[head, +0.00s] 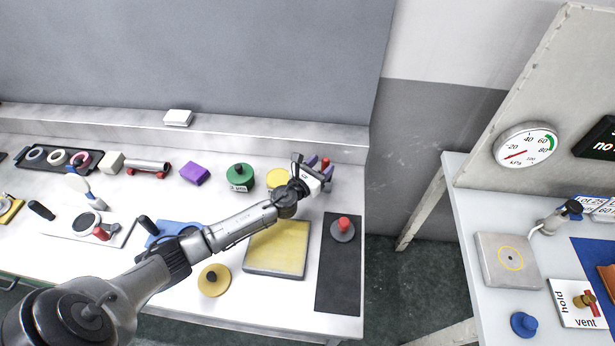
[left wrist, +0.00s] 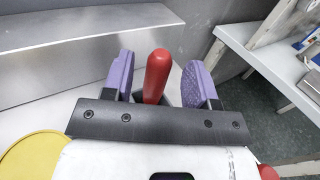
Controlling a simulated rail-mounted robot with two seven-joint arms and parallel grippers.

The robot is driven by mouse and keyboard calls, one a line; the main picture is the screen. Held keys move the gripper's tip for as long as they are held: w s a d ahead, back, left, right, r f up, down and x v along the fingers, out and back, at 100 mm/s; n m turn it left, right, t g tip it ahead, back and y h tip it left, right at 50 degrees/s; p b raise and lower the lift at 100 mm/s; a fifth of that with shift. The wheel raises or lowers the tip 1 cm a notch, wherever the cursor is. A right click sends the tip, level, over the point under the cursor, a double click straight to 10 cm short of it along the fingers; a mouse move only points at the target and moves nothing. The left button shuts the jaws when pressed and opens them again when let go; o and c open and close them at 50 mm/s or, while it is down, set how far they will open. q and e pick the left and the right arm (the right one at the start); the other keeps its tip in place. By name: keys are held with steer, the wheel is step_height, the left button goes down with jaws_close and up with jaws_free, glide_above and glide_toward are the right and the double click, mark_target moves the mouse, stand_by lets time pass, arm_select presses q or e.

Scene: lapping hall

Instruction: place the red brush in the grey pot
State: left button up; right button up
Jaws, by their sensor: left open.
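My left gripper (head: 319,168) is at the back right of the left bench, open, with purple finger pads. The red brush (left wrist: 158,75) shows as an upright red handle between the open fingers (left wrist: 160,82) in the left wrist view, with gaps on both sides. A small part of the red brush (head: 325,162) shows at the gripper in the head view. Its lower end is hidden by the gripper. My right gripper is not in view.
A yellow disc (head: 278,179) and green pot (head: 240,177) stand left of the gripper. A red-knobbed grey weight (head: 342,231) sits on a dark mat (head: 337,280). A yellow plate (head: 278,255) lies below my arm. A gap separates the right bench (head: 463,230).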

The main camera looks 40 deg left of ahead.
arm_select(q)
steer(key=s, duration=0.7)
steer(key=shift+s+d+p, duration=0.3)
steer(key=shift+d, duration=0.05)
